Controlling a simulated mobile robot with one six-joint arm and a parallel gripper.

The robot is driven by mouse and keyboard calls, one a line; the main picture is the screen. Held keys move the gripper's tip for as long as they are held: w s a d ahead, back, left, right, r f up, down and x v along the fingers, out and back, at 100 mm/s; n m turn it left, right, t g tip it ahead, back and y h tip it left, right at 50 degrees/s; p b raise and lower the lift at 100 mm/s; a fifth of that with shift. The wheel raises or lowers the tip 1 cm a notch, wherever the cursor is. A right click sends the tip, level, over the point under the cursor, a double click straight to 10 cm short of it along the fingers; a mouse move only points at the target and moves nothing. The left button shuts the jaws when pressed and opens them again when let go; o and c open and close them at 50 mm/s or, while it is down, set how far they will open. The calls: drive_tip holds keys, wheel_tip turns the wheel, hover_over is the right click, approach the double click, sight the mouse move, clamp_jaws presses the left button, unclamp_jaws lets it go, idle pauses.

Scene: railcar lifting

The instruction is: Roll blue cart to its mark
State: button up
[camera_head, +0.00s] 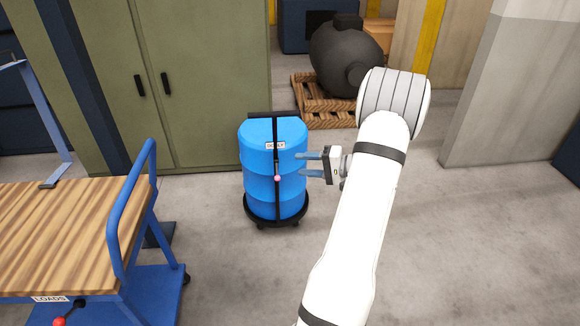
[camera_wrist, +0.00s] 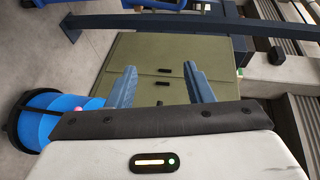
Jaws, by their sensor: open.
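A blue drum (camera_head: 257,163) stands upright on a round black wheeled base (camera_head: 277,221). A black upright post with a crossbar handle (camera_head: 273,114), a small label and a pink knob (camera_head: 277,178) is at its front. A blue-framed cart (camera_head: 152,296) with a wooden top stands at the lower left; its plate reads LOADS. I cannot tell which one the task means. My gripper (camera_head: 301,164) is open and empty at the drum's right edge in the head view. In the wrist view, the drum (camera_wrist: 40,118) is left of the fingers (camera_wrist: 160,75), not between them. No floor mark shows.
A green cabinet (camera_head: 205,70) stands behind the drum. A wooden pallet (camera_head: 325,112) carries a dark round tank (camera_head: 345,60) at the back. A concrete pillar (camera_head: 508,90) is at the right. Grey floor is open right of my arm and between cart and drum.

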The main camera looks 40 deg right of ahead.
drive_tip(key=shift+v, duration=1.35)
